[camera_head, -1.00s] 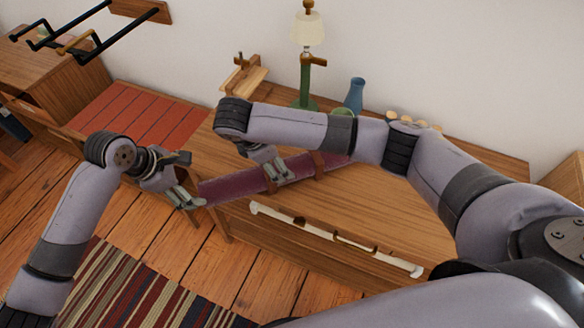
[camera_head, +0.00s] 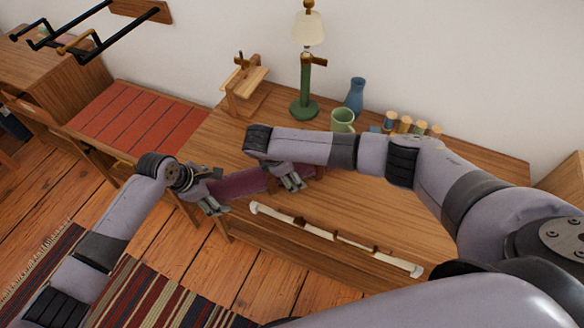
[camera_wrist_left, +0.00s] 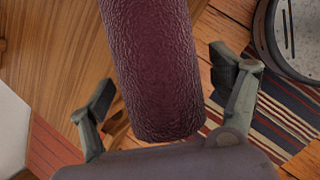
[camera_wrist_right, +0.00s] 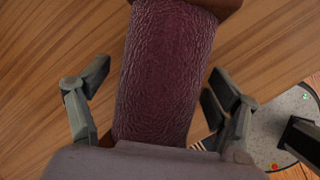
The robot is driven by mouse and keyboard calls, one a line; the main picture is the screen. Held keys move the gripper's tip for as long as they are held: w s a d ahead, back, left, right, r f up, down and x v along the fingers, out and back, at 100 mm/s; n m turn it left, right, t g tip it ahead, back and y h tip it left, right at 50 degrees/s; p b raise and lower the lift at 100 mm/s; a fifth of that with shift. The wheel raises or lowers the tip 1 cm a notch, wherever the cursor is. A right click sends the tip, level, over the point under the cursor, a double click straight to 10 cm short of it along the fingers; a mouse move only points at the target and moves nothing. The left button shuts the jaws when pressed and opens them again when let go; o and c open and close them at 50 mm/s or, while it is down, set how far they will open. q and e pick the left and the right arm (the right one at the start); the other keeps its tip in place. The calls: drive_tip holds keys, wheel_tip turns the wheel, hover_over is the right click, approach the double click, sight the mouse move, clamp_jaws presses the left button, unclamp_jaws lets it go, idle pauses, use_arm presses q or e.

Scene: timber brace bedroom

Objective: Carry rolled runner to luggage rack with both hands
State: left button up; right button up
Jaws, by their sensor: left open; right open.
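The rolled runner (camera_head: 240,185) is a maroon cylinder with brown straps, lying on the wooden bench top near its left front edge. My left gripper (camera_head: 217,205) is open at the runner's left end. In the left wrist view the runner (camera_wrist_left: 155,70) lies between the open fingers. My right gripper (camera_head: 290,180) is open over the runner further right. In the right wrist view the runner (camera_wrist_right: 165,80) runs between its open fingers, with a brown strap ahead. The luggage rack (camera_head: 140,118), topped with red striped webbing, stands left of the bench.
A long cream bar (camera_head: 335,238) runs along the bench front. A green lamp (camera_head: 304,80), blue vase (camera_head: 355,95), green mug (camera_head: 342,120), small wooden stand (camera_head: 243,85) and several spools (camera_head: 405,124) stand behind. A striped rug (camera_head: 150,295) covers the floor. Black wall hooks (camera_head: 75,40) project upper left.

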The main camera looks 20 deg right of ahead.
use_arm(q)
drive_tip(key=shift+c, duration=0.3)
use_arm(e)
drive_tip(key=shift+c, duration=0.3)
use_arm(q)
clamp_jaws()
use_arm(e)
clamp_jaws()
use_arm(q)
drive_tip(key=shift+w+r, duration=0.15)
drive_tip(key=shift+r, duration=0.1)
use_arm(e)
drive_tip(key=shift+w+r, duration=0.15)
drive_tip(key=shift+r, duration=0.05)
